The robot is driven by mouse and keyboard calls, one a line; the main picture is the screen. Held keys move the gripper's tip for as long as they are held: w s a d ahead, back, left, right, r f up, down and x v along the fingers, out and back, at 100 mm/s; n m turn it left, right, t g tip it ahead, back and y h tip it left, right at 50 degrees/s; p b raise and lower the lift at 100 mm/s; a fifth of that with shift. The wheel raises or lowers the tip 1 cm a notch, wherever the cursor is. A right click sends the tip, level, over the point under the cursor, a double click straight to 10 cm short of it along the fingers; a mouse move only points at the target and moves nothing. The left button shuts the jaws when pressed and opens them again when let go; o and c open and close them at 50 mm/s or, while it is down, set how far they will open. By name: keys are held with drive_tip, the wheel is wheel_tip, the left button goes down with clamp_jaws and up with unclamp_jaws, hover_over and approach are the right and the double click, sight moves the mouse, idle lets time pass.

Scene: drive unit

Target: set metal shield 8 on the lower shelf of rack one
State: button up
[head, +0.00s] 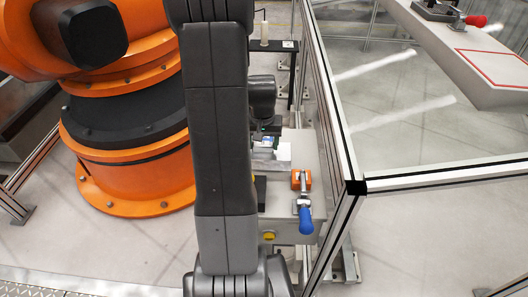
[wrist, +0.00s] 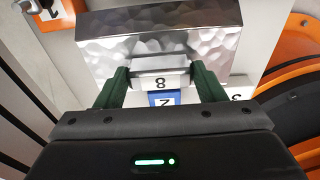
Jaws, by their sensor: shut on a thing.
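Metal shield 8 (wrist: 205,47) is a shiny hammered-metal piece with a pale tab marked 8. In the wrist view it lies across the top middle, between the green fingers of my gripper (wrist: 162,78), which are shut on its tab. A blue label marked 2 (wrist: 162,99) shows just below the 8. In the head view my gripper (head: 268,131) is small and partly hidden behind my arm, low over a grey bench (head: 308,150). I cannot tell whether the shield touches the bench. I cannot make out rack one in either view.
An orange clamp with a blue handle (head: 306,220) stands on the bench's right side. A framed clear panel (head: 345,150) rises right of it. A large orange robot (head: 130,185) stands close on the left. A second table (head: 470,60) is behind the panel.

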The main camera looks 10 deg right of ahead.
sight(263, 152)
drive_tip(key=shift+f, duration=2)
drive_tip(key=o, duration=1)
drive_tip(key=shift+f, duration=0.2)
drive_tip(key=o, duration=0.5)
drive_tip(key=shift+r, duration=0.15)
